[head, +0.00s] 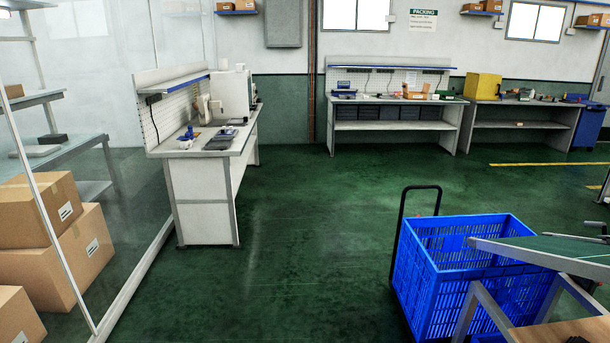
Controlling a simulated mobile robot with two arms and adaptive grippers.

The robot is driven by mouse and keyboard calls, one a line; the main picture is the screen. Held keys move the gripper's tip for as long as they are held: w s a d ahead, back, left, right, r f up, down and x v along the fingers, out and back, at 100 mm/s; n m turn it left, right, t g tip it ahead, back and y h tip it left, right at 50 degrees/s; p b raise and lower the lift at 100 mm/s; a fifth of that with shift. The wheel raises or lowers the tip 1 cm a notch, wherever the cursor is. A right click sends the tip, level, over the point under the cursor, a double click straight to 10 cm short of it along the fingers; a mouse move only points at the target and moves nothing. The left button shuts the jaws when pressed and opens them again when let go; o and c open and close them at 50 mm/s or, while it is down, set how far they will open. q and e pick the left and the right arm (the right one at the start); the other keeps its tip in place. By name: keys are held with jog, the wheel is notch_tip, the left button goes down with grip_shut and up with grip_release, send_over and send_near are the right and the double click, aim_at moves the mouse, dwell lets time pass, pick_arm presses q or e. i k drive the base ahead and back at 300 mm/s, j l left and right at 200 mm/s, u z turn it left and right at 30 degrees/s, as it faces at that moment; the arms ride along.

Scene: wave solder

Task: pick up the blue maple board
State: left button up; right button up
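I cannot make out a blue maple board in the head view. Small blue and dark items (222,139) lie on the workbench at the left, too small to identify. Neither of my grippers is in view.
A blue crate (470,243) with a black handle stands at the right, beside a table with a green top (560,248). A white workbench (203,185) is left of centre. Benches (395,101) line the back wall. Cardboard boxes (45,212) sit behind glass. The green floor (290,240) between is clear.

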aim_at(224, 132)
jog(key=i, duration=1.5)
jog(key=i+l, duration=0.1)
jog(key=i, duration=1.45)
jog(key=i+u, duration=0.1)
jog(key=i, duration=1.4)
